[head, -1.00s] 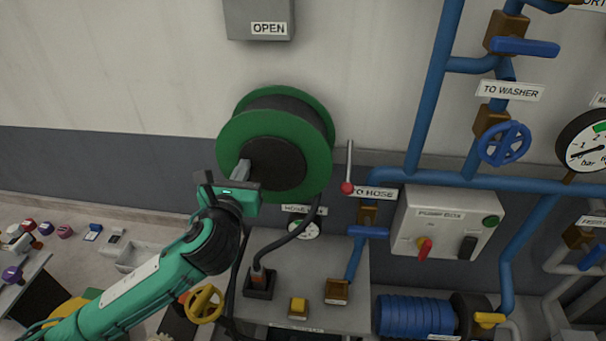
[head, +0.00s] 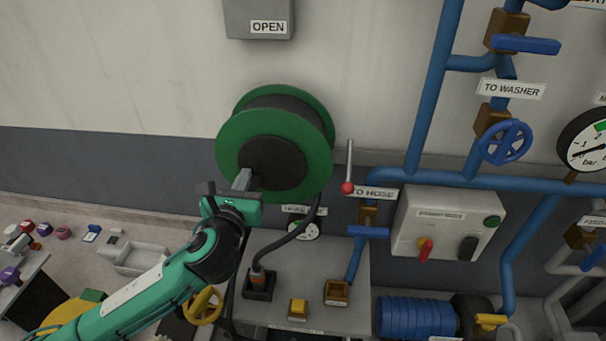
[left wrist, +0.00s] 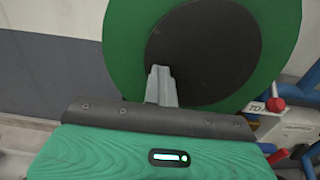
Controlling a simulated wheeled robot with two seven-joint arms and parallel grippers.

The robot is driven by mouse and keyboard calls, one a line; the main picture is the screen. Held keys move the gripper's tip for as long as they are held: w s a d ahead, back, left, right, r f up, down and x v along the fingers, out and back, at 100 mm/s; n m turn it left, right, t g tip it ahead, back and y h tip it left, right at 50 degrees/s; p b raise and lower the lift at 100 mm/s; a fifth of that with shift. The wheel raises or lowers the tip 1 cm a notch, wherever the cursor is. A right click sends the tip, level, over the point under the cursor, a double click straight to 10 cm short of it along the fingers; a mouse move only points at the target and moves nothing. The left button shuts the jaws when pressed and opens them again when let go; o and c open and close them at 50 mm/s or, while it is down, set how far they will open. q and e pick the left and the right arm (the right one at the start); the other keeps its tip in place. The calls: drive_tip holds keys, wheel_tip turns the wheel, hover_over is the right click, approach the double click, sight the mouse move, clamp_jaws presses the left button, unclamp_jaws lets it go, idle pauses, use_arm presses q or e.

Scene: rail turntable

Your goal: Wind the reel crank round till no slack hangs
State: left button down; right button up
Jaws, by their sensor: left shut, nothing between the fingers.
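The green reel (head: 228,150) with its dark hub (head: 275,163) stands against the wall; it also fills the top of the left wrist view (left wrist: 125,45). A dark hose (head: 298,232) hangs from its lower right and curves to a fitting on the bench. A thin grey rod with a red knob (head: 347,187) is just right of the reel; I cannot tell if it is the crank. My left gripper (head: 243,179) is shut and empty, its grey fingers in front of the hub's lower left. In the left wrist view its fingers (left wrist: 161,85) overlap the hub; contact is unclear. My right gripper is not in view.
The grey bench (head: 330,318) below carries a yellow button (head: 298,308) and a brown box (head: 337,291). Blue pipes (head: 433,90) and a grey pump box (head: 410,232) stand to the right. A yellow handwheel (head: 205,305) is beside my left arm.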

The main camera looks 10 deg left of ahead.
sight(260, 182)
use_arm(q)
drive_tip(key=shift+d+f, duration=0.2)
drive_tip(key=shift+f, duration=0.5)
drive_tip(key=shift+d, duration=0.1)
drive_tip(key=shift+d+f, duration=0.35)
drive_tip(key=shift+f, duration=0.15)
drive_tip(key=shift+d+f, duration=0.45)
drive_tip(key=shift+d, duration=0.15)
